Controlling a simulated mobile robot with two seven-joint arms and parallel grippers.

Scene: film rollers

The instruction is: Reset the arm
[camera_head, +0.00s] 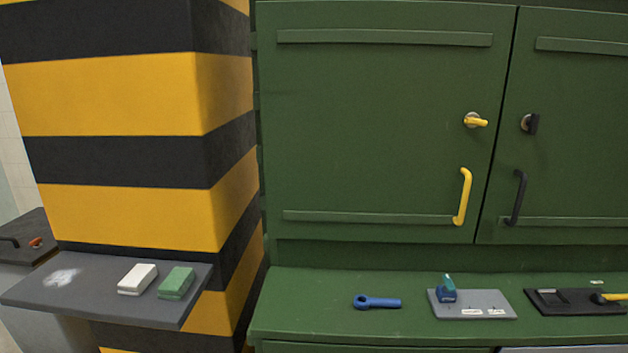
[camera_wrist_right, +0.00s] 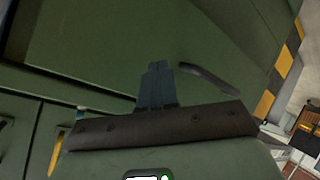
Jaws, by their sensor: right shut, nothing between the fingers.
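My right gripper (camera_wrist_right: 157,70) shows only in the right wrist view. Its dark fingers are together, with nothing between them. A green surface fills most of the picture behind the fingers, and a dark curved handle (camera_wrist_right: 208,78) lies just right of them. I cannot tell how far the fingers are from either. Neither arm and neither gripper shows in the head view. My left gripper is not in view.
A green cabinet (camera_head: 380,130) has a yellow handle (camera_head: 462,197) and a black handle (camera_head: 516,198). Its ledge bears a blue tool (camera_head: 377,302), a grey plate (camera_head: 490,305) and a black tray (camera_head: 575,308). A grey shelf (camera_head: 100,300) holds a white block (camera_head: 137,278) and green block (camera_head: 176,282).

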